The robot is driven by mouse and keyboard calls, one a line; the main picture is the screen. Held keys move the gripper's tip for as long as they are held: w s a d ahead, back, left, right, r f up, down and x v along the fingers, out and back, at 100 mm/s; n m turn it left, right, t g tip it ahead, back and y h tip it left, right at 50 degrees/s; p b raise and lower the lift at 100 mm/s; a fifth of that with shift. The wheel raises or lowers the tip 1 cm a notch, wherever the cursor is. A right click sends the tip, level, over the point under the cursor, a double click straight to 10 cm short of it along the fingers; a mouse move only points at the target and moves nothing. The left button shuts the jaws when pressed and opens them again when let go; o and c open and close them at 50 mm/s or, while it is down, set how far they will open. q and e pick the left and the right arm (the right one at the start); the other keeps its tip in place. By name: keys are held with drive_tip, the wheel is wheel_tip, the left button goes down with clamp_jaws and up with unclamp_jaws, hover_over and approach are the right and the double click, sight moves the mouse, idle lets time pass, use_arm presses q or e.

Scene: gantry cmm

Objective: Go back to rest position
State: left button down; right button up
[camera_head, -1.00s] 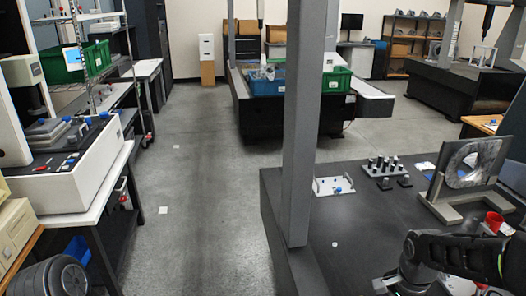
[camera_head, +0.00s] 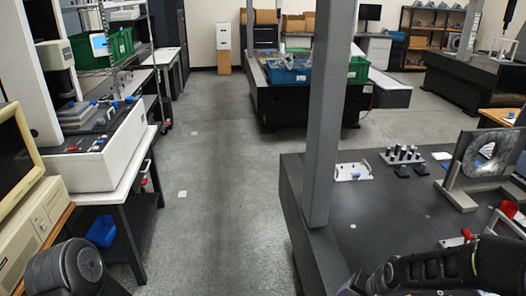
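My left arm shows only as a dark rounded link at the bottom left corner of the head view. My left gripper is out of view. My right arm comes in as black links at the bottom right, over the near edge of the dark granite table (camera_head: 390,220). Its far end runs off the bottom of the picture, and my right gripper is not visible. Whether either gripper holds anything cannot be seen.
A grey post (camera_head: 325,120) rises from the table's left corner. A plate in a stand (camera_head: 478,165), a pin rack (camera_head: 402,155) and a red cup (camera_head: 508,210) stand on the table. A white machine (camera_head: 95,150) and old computer (camera_head: 30,185) line the left. Floor (camera_head: 215,190) between is clear.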

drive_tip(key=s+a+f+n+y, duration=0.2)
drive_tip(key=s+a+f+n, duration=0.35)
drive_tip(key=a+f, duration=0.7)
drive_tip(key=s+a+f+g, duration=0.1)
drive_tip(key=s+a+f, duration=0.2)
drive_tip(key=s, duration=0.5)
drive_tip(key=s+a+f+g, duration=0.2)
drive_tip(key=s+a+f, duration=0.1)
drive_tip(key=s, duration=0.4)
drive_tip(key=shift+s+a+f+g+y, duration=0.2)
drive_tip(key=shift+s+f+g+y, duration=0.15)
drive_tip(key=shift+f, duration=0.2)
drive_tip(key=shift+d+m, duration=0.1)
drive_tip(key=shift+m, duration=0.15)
